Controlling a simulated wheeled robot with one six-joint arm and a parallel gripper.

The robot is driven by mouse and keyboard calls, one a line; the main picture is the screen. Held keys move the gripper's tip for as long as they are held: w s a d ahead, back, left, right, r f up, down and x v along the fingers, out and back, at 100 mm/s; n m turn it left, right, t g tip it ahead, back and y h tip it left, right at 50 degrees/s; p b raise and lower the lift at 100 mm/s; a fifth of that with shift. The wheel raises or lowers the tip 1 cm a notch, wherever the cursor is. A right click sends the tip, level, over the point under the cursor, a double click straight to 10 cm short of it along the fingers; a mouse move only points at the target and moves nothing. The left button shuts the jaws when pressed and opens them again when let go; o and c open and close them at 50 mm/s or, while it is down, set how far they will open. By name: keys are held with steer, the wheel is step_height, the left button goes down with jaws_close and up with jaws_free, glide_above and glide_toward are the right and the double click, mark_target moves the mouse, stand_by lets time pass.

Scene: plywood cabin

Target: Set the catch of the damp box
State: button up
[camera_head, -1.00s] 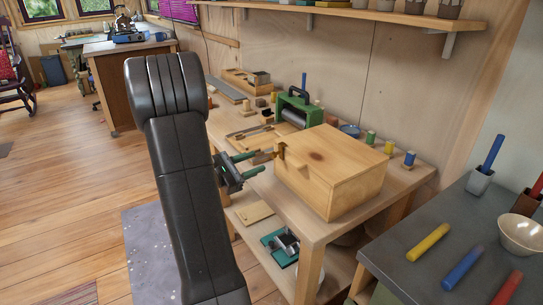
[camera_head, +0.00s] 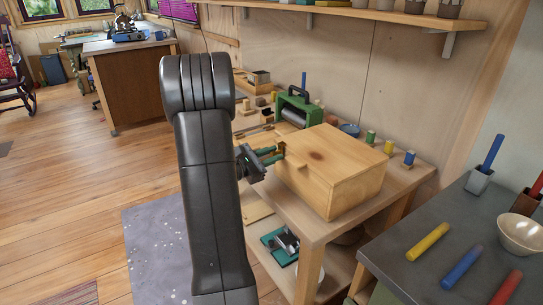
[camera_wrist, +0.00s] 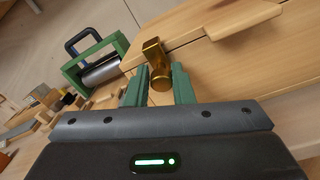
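The damp box (camera_head: 332,178) is a pale wooden box with a shut lid, standing on the bench's near end. Its brass catch (camera_wrist: 155,62) sits at the lid seam on the front, beside a wooden lip (camera_wrist: 245,20). My gripper (camera_head: 277,155) has come to the catch from the left. In the wrist view, its two green fingers (camera_wrist: 159,86) stand apart, one on each side of the catch's lower part. I cannot tell whether they touch it. In the head view the fingertips partly hide the catch.
A green roller press (camera_head: 297,109) stands behind the box on the wooden bench (camera_head: 309,232). Colored spools (camera_head: 389,146) stand along the back. A dark table (camera_head: 435,222) with crayons and a bowl (camera_head: 521,234) is at the right. Open floor lies left.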

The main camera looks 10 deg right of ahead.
jaws_close()
steer(key=shift+d+r+p, duration=0.1)
steer(key=shift+r+p, duration=0.15)
steer(key=shift+p, duration=0.3)
steer(key=shift+d+g+y+p, duration=0.1)
steer(key=shift+g+y+p, duration=0.2)
steer(key=shift+y, duration=0.4)
steer(key=shift+f, duration=0.1)
steer(key=o, duration=0.6)
jaws_free()
steer(key=shift+s, duration=0.1)
